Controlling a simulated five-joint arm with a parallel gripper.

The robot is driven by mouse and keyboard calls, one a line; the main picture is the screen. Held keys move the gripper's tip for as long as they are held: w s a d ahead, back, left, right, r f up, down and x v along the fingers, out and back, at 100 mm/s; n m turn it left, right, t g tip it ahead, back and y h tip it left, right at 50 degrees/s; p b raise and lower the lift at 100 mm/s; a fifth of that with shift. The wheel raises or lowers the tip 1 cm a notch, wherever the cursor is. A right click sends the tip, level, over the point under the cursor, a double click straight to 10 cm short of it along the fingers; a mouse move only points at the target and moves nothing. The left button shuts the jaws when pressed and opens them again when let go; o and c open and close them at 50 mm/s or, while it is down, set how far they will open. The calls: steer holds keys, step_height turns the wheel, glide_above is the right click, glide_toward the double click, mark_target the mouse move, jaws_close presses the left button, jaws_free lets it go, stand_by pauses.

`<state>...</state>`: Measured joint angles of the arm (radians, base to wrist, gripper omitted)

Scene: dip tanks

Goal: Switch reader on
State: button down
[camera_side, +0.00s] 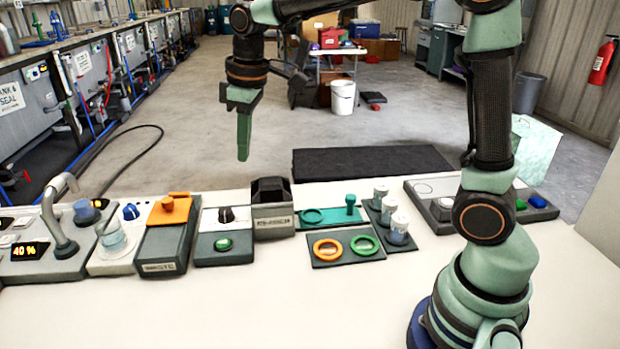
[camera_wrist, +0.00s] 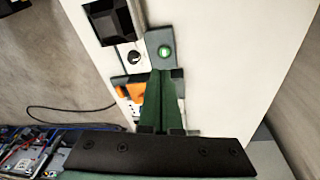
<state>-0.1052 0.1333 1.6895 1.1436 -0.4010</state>
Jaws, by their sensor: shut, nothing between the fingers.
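My gripper (camera_side: 243,155) hangs in the air above the back of the white table, its green fingers pointing down, shut and empty. Its shut fingers also show in the wrist view (camera_wrist: 165,75). No label that I can read clearly says reader. A grey and white panel (camera_side: 223,245) on the table has a black knob (camera_side: 227,214) and a round green button (camera_side: 222,244). The button (camera_wrist: 165,52) and knob (camera_wrist: 134,56) also show in the wrist view, beyond the fingertips. A dark box (camera_side: 272,222) with a blurred label stands right of this panel. My gripper touches none of these.
Left of the panel are a dark box with an orange top (camera_side: 170,211), a beaker (camera_side: 112,237) and a curved tap (camera_side: 58,215) by a 40 % display. Right are a ring tray (camera_side: 345,262), lidded cups (camera_side: 398,228) and a button console (camera_side: 535,203). The table front is clear.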

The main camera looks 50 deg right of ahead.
mark_target(223, 242)
steer(key=w+a+f+n+g, duration=0.2)
steer(key=w+a+f+n, duration=0.1)
steer(key=w+f, duration=0.3)
steer(key=shift+w+a+f, duration=0.3)
steer(key=shift+w+f, duration=0.05)
steer(key=shift+f, duration=0.3)
step_height(223, 242, down, 14)
stand_by(0.4)
